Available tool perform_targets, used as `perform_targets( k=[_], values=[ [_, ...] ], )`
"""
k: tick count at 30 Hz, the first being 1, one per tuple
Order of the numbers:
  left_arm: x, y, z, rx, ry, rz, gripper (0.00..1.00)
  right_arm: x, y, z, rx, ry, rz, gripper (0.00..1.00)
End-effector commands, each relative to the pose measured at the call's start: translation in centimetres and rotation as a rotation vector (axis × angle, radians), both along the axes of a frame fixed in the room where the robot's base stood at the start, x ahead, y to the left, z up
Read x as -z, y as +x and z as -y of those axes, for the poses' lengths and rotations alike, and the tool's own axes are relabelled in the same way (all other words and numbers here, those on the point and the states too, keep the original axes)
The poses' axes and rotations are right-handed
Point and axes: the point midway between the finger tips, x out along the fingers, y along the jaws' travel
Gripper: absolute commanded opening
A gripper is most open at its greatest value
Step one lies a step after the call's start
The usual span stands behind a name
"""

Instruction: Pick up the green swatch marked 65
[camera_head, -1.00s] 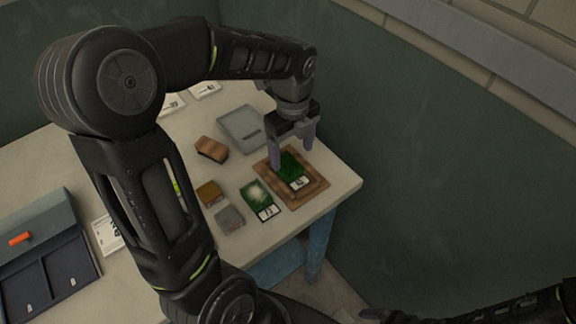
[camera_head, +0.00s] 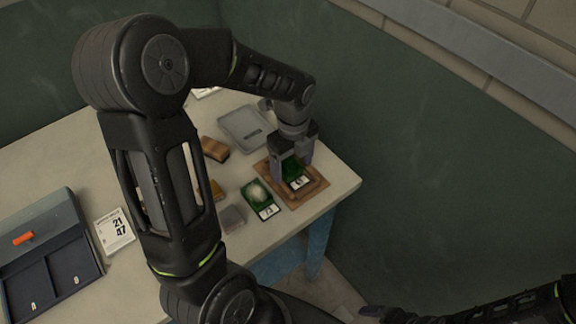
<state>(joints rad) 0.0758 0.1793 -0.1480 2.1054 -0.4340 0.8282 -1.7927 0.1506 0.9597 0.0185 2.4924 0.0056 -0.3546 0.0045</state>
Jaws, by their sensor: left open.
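A dark green swatch (camera_head: 294,173) with a white label lies on a brown wooden board (camera_head: 313,193) near the table's right corner. Its label is too small to read surely. My left gripper (camera_head: 292,168) is open and lowered over this swatch, with one finger on each side of it. I cannot tell whether the fingers touch it. A second green swatch (camera_head: 257,194) with a pale patch and a white label lies on the table just left of the board. My right arm shows at the lower right, but its gripper cannot be made out.
A grey tray (camera_head: 243,127) and a brown block (camera_head: 215,149) lie behind. A grey block (camera_head: 232,217) sits left of the second swatch. A dark compartment case (camera_head: 45,252) and a number card (camera_head: 114,230) are at the left. A green wall stands beyond the table.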

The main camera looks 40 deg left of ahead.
Motion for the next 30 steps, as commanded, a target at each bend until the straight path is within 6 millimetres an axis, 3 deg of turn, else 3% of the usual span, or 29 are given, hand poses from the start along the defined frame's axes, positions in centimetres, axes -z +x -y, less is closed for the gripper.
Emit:
perform_targets(
  k=[12, 30],
  values=[
    [-0.04, 0.02, 0.02, 0.000, 0.000, 0.000, 0.75, 0.01, 0.00, -0.01, 0.000, 0.000, 0.000, 1.00],
    [-0.04, 0.02, 0.02, 0.000, 0.000, 0.000, 0.26, 0.00, 0.00, -0.01, 0.000, 0.000, 0.000, 1.00]
  ],
)
